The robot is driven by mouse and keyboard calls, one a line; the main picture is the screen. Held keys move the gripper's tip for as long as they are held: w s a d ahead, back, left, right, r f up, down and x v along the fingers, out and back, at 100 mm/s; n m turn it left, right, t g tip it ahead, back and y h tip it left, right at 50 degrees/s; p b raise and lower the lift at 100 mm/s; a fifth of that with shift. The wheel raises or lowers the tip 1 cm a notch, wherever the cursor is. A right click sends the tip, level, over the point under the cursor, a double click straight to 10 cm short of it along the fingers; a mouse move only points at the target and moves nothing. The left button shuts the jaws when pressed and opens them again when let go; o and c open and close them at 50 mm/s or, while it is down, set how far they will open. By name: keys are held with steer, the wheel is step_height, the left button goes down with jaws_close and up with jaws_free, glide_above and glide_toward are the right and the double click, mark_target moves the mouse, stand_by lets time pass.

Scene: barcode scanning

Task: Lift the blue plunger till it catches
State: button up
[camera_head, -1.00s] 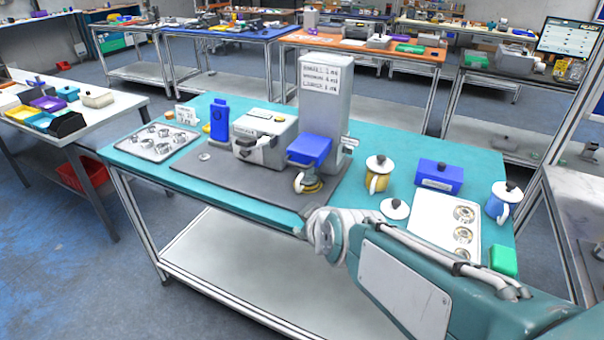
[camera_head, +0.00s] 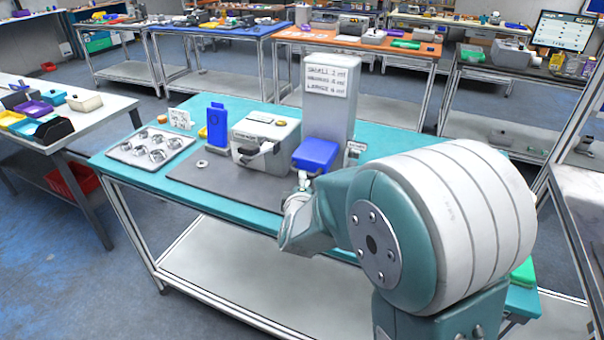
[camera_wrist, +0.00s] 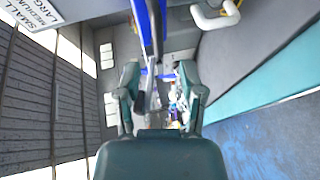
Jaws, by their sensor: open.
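The blue plunger (camera_head: 316,154) is a blocky blue part on the front of the tall grey dispenser (camera_head: 329,100), which carries a label of small, medium and large amounts. In the wrist view, blue strips (camera_wrist: 148,22) run down from the top edge towards the space between my fingers. My gripper (camera_wrist: 160,82) is open, with one finger on each side of that space. I cannot tell whether either finger touches the blue part. In the head view my wrist is just in front of and below the plunger, and my fingers are mostly hidden.
A grey boxy machine (camera_head: 264,141) and a blue upright holder (camera_head: 217,126) stand left of the dispenser on a dark mat (camera_head: 200,178). A tray of metal parts (camera_head: 150,148) lies at the left. My arm covers the right side of the teal table.

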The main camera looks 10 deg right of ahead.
steer(key=x, duration=0.6)
steer(key=shift+w+d, duration=0.15)
steer(key=shift+w, duration=0.05)
jaws_close()
